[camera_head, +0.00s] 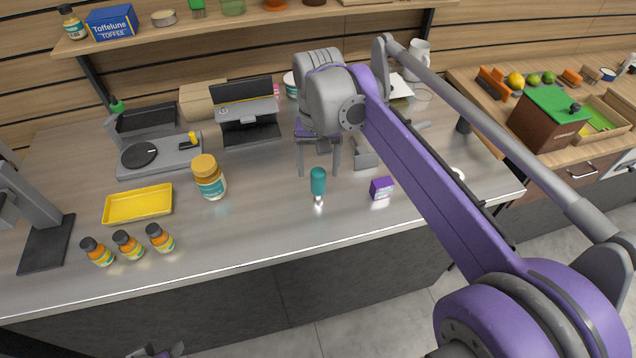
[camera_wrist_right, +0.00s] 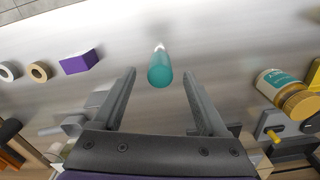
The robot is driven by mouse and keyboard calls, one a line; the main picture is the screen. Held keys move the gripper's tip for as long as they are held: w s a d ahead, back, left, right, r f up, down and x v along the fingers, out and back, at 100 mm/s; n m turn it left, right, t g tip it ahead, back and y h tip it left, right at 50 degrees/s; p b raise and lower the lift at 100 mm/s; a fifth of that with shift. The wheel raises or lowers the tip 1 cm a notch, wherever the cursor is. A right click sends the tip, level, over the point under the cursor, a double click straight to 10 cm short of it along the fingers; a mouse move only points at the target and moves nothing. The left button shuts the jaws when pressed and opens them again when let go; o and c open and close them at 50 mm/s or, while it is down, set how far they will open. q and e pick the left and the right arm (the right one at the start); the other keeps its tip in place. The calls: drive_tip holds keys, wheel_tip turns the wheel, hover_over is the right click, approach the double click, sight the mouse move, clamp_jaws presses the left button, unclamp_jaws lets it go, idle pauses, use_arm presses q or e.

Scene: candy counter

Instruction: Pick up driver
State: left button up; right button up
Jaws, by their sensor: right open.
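The driver (camera_head: 318,187) has a teal handle and a shiny metal tip, and lies on the steel counter near its front edge, tip toward the front. My right gripper (camera_head: 318,168) is open and empty, its fingers pointing down just behind the driver. In the right wrist view the driver (camera_wrist_right: 160,72) shows centred just beyond the open fingertips, its metal tip pointing away. I cannot tell how high the fingers are above it. A part that looks like my left gripper (camera_head: 158,351) shows at the bottom edge of the head view, mostly cut off.
A small purple box (camera_head: 381,188) lies right of the driver. A jar with an orange lid (camera_head: 208,178) stands left of it. Further left are a yellow tray (camera_head: 138,204) and several small orange bottles (camera_head: 128,245). The counter between jar and driver is clear.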

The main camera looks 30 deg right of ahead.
sight(318, 186)
wheel_tip(318, 186, down, 7)
drive_tip(key=shift+w+f, duration=0.1)
drive_tip(key=shift+f, duration=0.05)
clamp_jaws()
idle(0.6)
